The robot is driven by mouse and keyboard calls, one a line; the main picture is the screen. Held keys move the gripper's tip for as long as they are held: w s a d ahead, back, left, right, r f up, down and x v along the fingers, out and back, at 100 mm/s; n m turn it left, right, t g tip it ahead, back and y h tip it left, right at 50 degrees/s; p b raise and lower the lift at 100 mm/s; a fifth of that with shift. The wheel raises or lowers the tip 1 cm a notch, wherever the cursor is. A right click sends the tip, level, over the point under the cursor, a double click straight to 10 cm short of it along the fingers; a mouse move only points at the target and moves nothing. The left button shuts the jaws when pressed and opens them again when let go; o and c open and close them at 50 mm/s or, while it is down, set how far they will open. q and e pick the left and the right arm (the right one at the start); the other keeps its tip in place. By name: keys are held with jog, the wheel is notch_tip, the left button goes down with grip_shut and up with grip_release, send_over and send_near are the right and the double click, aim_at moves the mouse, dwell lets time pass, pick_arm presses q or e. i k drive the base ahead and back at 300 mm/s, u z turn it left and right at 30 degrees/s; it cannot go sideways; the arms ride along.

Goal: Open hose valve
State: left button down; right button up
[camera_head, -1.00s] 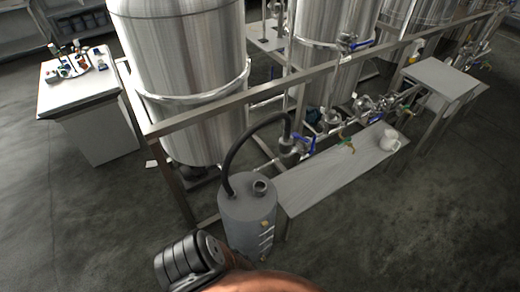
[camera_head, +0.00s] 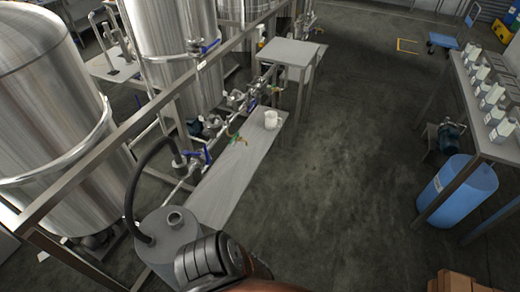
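A black hose (camera_head: 138,190) arches from the top of a grey cylindrical vessel (camera_head: 172,238) to the pipework below the steel tanks. A valve with a blue handle (camera_head: 207,156) sits on the pipe by the hose's far end. More blue handles show at a tank (camera_head: 209,46) and farther along the pipe (camera_head: 251,106). A dark ribbed part of my own arm (camera_head: 205,262) shows at the bottom, in front of the grey vessel. I cannot make out any gripper fingers in this view.
A long low bench (camera_head: 232,180) runs beside the pipes, with a white jug (camera_head: 271,119) and a small green and yellow item (camera_head: 237,139) on it. A blue bin (camera_head: 458,190) and a table with several containers stand at right. The middle floor is clear.

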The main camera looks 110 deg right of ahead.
aim_at(208, 161)
jog(key=z, duration=2.2)
